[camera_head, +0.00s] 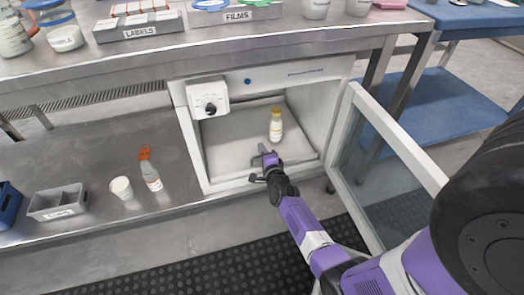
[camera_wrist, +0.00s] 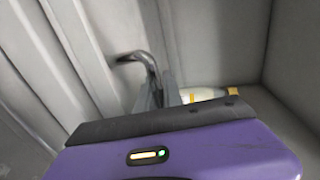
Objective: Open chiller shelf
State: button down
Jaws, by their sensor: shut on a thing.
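The chiller (camera_head: 190,120) is a pale box under the steel bench, with its glass door (camera_head: 385,165) swung wide open to the right. Inside is a light shelf floor (camera_head: 228,150) with a bottle (camera_head: 276,124) with a yellow cap standing on it. My purple gripper (camera_head: 268,160) is at the front of the chiller opening, in front of the bottle. In the wrist view, my gripper (camera_wrist: 163,95) is shut on a dark curved handle (camera_wrist: 140,57) at the shelf's front. The bottle (camera_wrist: 205,94) lies beyond the fingers, partly hidden by my gripper body.
A spray bottle (camera_head: 149,170), a white cup (camera_head: 121,187) and a grey divided bin (camera_head: 58,203) stand on the lower shelf to the left. Trays marked labels (camera_head: 140,28) and films (camera_head: 235,15) are on the bench top. A blue-shelved cart (camera_head: 425,105) stands behind the door.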

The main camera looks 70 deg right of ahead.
jog(key=shift+a, duration=0.15)
jog(key=shift+s+a+p, duration=0.5)
jog(key=f+p+v, duration=0.2)
jog(key=p+v, duration=0.1)
jog(key=v, duration=0.8)
jog(key=f+p+v, duration=0.2)
jog(key=p+v, duration=0.2)
jog(key=v, duration=0.7)
jog(key=shift+s+a, duration=0.15)
jog(key=shift+a, duration=0.2)
jog(key=c, duration=1.8)
grip_release()
jog(key=shift+o, duration=0.2)
jog(key=p+v, duration=0.1)
jog(key=v, duration=0.6)
jog(key=shift+s+a+p, duration=0.25)
jog(key=shift+a+p, duration=0.05)
jog(key=shift+p, duration=0.1)
